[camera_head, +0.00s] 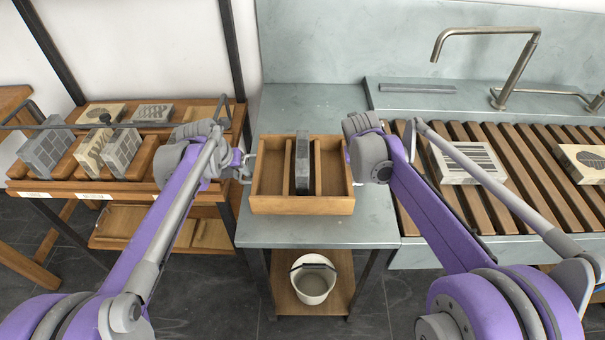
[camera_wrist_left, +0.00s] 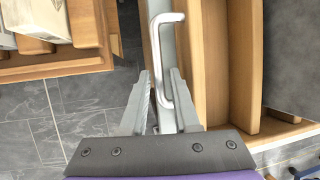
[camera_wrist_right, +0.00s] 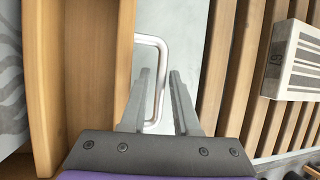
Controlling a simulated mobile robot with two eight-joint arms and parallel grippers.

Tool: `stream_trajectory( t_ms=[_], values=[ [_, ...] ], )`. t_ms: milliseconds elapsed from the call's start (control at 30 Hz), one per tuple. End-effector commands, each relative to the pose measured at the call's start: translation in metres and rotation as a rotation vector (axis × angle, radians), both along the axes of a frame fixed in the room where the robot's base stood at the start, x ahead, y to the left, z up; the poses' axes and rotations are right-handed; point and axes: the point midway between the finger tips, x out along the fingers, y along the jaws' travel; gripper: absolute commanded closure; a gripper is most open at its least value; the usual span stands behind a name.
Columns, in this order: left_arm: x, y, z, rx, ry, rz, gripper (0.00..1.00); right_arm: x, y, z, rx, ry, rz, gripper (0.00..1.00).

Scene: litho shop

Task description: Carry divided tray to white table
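The wooden divided tray (camera_head: 302,205) sits on a grey-topped stand in the head view, with a grey stone block (camera_head: 302,160) upright in its middle section. Its left handle (camera_wrist_left: 166,60) is a bent metal bar. My left gripper (camera_wrist_left: 160,75) is open, its fingers on either side of that handle. My right gripper (camera_wrist_right: 160,75) is open too, its fingers on either side of the right handle (camera_wrist_right: 150,40). In the head view my left gripper (camera_head: 245,168) is at the tray's left end; the right fingers are mostly hidden. I cannot identify a white table.
A wooden rack (camera_head: 60,188) with several stone blocks stands at left. A slatted sink (camera_head: 510,225) with a metal tap (camera_head: 515,70) is at right, with printed blocks on its slats. A white bucket (camera_head: 313,282) stands on the shelf below the tray.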

Motion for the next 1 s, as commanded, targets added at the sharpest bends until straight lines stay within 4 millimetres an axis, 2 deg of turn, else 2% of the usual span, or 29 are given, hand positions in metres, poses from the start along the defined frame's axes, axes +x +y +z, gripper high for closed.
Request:
stream_trajectory(
  t_ms=[133, 433, 600, 1000],
  values=[
    [0.003, -0.0016, -0.0076, 0.0, 0.0, 0.0, 0.7, 0.0029, -0.002, -0.0076, 0.0, 0.0, -0.001, 0.7],
    [0.0033, -0.0018, -0.0086, 0.0, 0.0, 0.0, 0.7, 0.0033, -0.0023, -0.0086, 0.0, 0.0, -0.001, 0.7],
    [0.0032, -0.0018, -0.0085, 0.0, 0.0, 0.0, 1.0, 0.0034, -0.0022, -0.0085, 0.0, 0.0, -0.001, 1.0],
    [0.0033, -0.0016, -0.0083, 0.0, 0.0, 0.0, 1.0, 0.0033, -0.0022, -0.0083, 0.0, 0.0, 0.0, 1.0]
  ],
)
